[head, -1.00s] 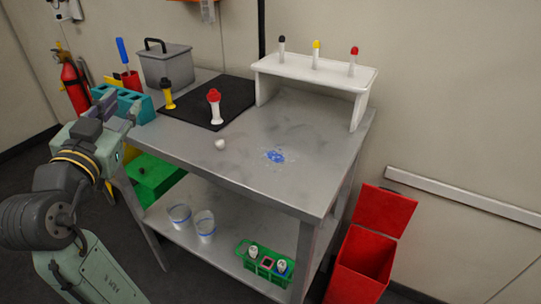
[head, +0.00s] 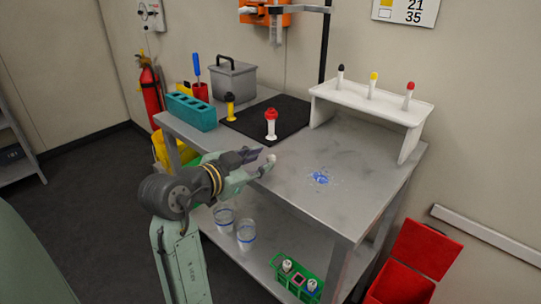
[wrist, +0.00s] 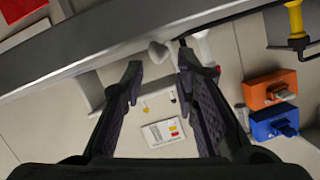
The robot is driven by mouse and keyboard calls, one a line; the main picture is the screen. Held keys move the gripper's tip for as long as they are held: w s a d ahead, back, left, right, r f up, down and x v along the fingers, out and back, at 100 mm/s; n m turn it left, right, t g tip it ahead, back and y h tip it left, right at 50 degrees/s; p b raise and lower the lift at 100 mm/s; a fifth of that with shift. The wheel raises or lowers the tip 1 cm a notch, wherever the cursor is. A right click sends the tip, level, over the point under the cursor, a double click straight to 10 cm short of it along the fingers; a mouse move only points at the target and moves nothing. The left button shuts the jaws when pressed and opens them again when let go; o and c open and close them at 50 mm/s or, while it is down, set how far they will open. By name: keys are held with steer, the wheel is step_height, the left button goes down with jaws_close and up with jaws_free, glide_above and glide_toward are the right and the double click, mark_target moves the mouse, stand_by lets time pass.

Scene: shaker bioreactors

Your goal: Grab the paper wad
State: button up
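The paper wad (head: 272,158) is a small whitish ball on the grey metal table, near its left front edge. In the wrist view the wad (wrist: 158,52) lies just beyond the fingertips, roughly centred between them. My gripper (head: 258,162) is open and empty, reaching in from the left at the table's edge. Its two dark fingers also show spread apart in the wrist view (wrist: 160,68). Whether the fingertips touch the wad or the table cannot be told.
A red-capped white bottle (head: 271,124) and a yellow one (head: 230,107) stand on a black mat behind the wad. A teal block (head: 190,112) is at the left edge. A blue spill (head: 320,177) and a white rack (head: 420,112) are to the right.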

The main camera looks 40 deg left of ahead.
mark_target(269, 158)
steer(key=shift+x, duration=1.5)
steer(key=shift+c, duration=0.3)
steer(key=c, duration=0.3)
steer(key=shift+r, duration=0.1)
steer(key=shift+c, duration=0.5)
